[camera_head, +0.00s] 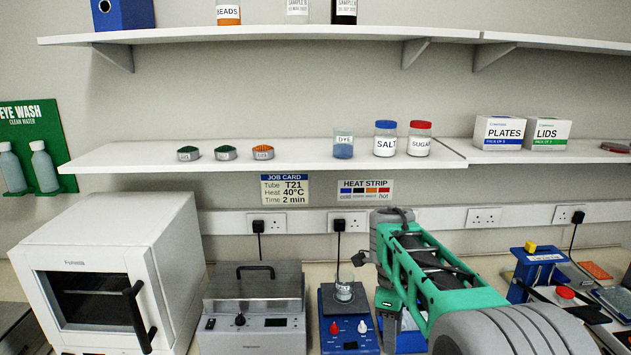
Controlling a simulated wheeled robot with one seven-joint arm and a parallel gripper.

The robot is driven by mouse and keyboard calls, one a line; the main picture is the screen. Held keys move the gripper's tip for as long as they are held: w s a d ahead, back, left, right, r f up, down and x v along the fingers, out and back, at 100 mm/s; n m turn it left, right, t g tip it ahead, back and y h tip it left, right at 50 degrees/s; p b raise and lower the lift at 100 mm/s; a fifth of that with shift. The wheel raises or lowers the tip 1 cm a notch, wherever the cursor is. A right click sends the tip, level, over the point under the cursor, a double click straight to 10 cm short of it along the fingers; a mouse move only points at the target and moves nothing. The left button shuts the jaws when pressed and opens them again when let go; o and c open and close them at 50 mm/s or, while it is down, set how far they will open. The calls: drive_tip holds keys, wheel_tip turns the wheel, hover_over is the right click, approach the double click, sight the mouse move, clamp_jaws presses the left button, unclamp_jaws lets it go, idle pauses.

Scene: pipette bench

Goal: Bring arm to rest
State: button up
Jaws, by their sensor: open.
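My arm reaches in from the lower right, over the bench. My gripper (360,258) is mostly hidden behind my own wrist; only a small dark part shows at its left, above and to the right of a small glass vessel. It is open, and I see nothing held in it. The glass vessel (343,291) stands on a blue stirrer hotplate (349,329) with a red and a white knob. The gripper's part looks apart from the vessel, but the depth between them is hard to tell.
A white oven (105,265) and a grey lidded bath (253,315) stand left of the hotplate. A blue rack (530,270) and other small items crowd the right. Shelves (270,156) with jars and boxes run along the wall. Free bench room is scarce.

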drive_tip(key=s+f+n+t+b, duration=0.2)
drive_tip(key=s+n+t, duration=0.4)
drive_tip(key=s+n, duration=0.9)
drive_tip(key=a+n, duration=0.1)
drive_tip(key=n, duration=0.7)
drive_tip(key=shift+s+y, duration=0.15)
drive_tip(key=shift+y, duration=0.25)
